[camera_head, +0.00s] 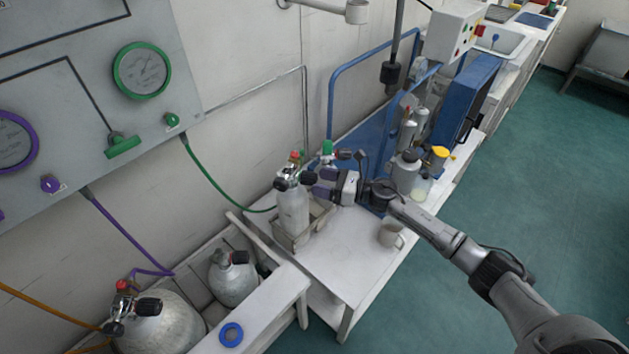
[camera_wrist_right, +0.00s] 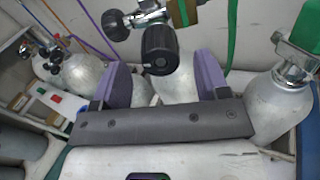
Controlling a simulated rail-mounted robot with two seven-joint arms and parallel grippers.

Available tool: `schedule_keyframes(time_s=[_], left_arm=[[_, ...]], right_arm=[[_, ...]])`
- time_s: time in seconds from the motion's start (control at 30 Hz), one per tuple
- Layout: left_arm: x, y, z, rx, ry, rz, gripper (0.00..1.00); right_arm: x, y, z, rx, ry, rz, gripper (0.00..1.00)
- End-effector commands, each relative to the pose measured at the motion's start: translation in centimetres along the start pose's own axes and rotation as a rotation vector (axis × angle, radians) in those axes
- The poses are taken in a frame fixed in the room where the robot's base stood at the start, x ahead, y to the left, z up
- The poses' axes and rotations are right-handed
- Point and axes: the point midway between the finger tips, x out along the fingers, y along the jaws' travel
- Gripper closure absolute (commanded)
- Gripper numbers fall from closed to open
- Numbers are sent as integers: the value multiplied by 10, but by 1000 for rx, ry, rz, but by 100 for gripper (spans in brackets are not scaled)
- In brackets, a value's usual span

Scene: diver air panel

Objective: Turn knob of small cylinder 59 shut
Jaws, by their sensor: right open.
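A small grey cylinder (camera_head: 292,212) with a black-knobbed valve stands upright in a wooden holder on the white table; no number is readable on it. Its black knob (camera_wrist_right: 160,48) faces the right wrist camera. My right gripper (camera_head: 319,185) is beside the valve, on its right. In the wrist view its purple fingers (camera_wrist_right: 162,78) are open, one on each side below the knob, apart from it as far as I can tell. A second small cylinder (camera_wrist_right: 280,103) with a green top stands to the right there. My left gripper is not in view.
Large cylinders (camera_head: 160,325) lie in a white rack at lower left. A mug (camera_head: 391,235) stands near the table's front edge, and bottles (camera_head: 405,172) stand behind my right arm. A gauge panel (camera_head: 90,90) with hoses hangs at left.

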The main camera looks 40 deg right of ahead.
Motion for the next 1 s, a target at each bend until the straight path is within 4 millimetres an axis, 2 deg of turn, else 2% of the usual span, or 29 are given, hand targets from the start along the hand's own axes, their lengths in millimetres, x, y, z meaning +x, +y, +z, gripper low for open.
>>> schedule_keyframes(time_s=[0.1, 0.27, 0.67, 1.0], left_arm=[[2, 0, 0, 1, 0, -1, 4], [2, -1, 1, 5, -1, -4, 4], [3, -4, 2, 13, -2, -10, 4], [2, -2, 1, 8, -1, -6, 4]], right_arm=[[13, 0, 0, 2, -2, -1, 32], [23, 0, 0, 2, -1, 0, 32], [26, 0, 0, 2, 0, 0, 33], [26, 0, 0, 2, -1, 0, 65]])
